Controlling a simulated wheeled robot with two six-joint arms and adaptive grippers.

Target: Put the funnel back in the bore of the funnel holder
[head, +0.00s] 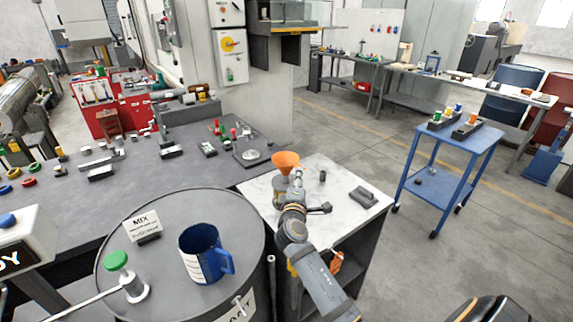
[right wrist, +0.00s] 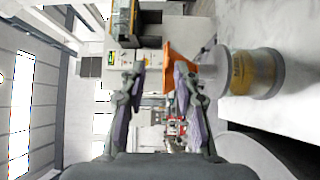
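The orange funnel (head: 285,159) is upright, wide mouth up, over the white-topped table (head: 335,200). It also shows in the right wrist view (right wrist: 177,62), where up lies towards the left. There its narrow end points at a grey-rimmed cylinder with a yellowish band (right wrist: 248,73), likely the funnel holder, standing on the white top. Whether the stem is inside its bore is hidden. My right gripper (head: 297,176) is beside the funnel; in the wrist view its fingers (right wrist: 161,68) are apart, one overlapping the funnel, with no clear grip. My left gripper is not in view.
A barrel (head: 240,215) with a blue mug (head: 203,253) and a MIX sign (head: 140,226) stands left of my right arm. A small dark cylinder (head: 322,176) and a dark grey block (head: 363,197) lie on the white top. A blue cart (head: 465,142) stands to the right.

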